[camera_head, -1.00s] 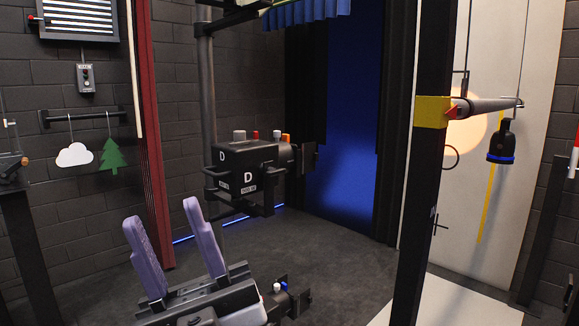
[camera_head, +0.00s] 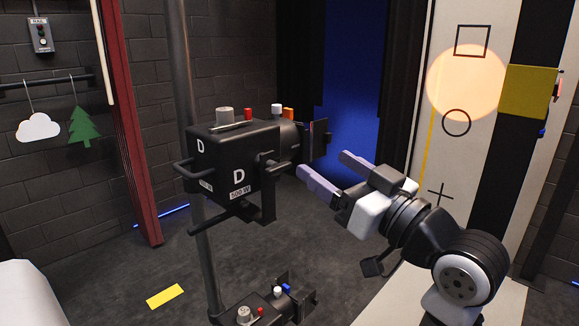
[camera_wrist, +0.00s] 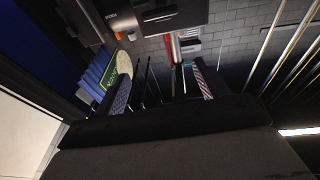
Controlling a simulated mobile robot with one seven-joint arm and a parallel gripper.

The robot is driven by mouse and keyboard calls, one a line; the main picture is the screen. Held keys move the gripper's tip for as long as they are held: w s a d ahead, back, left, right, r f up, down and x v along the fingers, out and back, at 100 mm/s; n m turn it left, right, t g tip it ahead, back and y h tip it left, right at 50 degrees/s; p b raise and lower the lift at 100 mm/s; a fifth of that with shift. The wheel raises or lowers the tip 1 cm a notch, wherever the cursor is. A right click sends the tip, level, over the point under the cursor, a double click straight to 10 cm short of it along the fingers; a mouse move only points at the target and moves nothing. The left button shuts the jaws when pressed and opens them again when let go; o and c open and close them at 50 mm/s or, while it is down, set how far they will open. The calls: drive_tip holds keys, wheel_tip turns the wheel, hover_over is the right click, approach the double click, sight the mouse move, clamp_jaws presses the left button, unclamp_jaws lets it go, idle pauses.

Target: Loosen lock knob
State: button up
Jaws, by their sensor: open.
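A black lamp marked D (camera_head: 215,160) hangs on a vertical pole. On its top are a grey knob (camera_head: 225,115), a red knob (camera_head: 248,114), a white knob (camera_head: 276,109) and an orange piece (camera_head: 288,114). I cannot tell which is the lock knob. My gripper (camera_head: 320,164) is to the right of the lamp, its two purple fingers spread and pointing left, with nothing between them. In the wrist view, my open gripper (camera_wrist: 160,70) also shows empty. A dark housing (camera_wrist: 150,15) with an orange piece (camera_wrist: 118,35) is at the top there, beyond the fingers.
A second lamp unit (camera_head: 262,306) with similar small knobs is low at the bottom centre. Barn-door plates (camera_head: 318,138) stick out on the D lamp's right. A cloud (camera_head: 39,128) and a tree (camera_head: 82,126) hang at left. Open floor (camera_head: 110,235) lies left of the pole.

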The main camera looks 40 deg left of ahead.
drive_tip(key=n+g+h, duration=0.1)
drive_tip(key=g+h, duration=0.1)
approach(282, 167)
drive_tip(key=a+p, duration=0.1)
drive_tip(key=a, duration=0.1)
drive_tip(key=a+p, duration=0.1)
drive_tip(key=a, duration=0.2)
drive_tip(key=a+p, duration=0.1)
drive_tip(key=a, duration=0.2)
drive_tip(key=shift+w+a+r, duration=0.1)
drive_tip(key=shift+w+a, duration=0.1)
drive_tip(key=shift+w, duration=0.2)
drive_tip(key=c, duration=1)
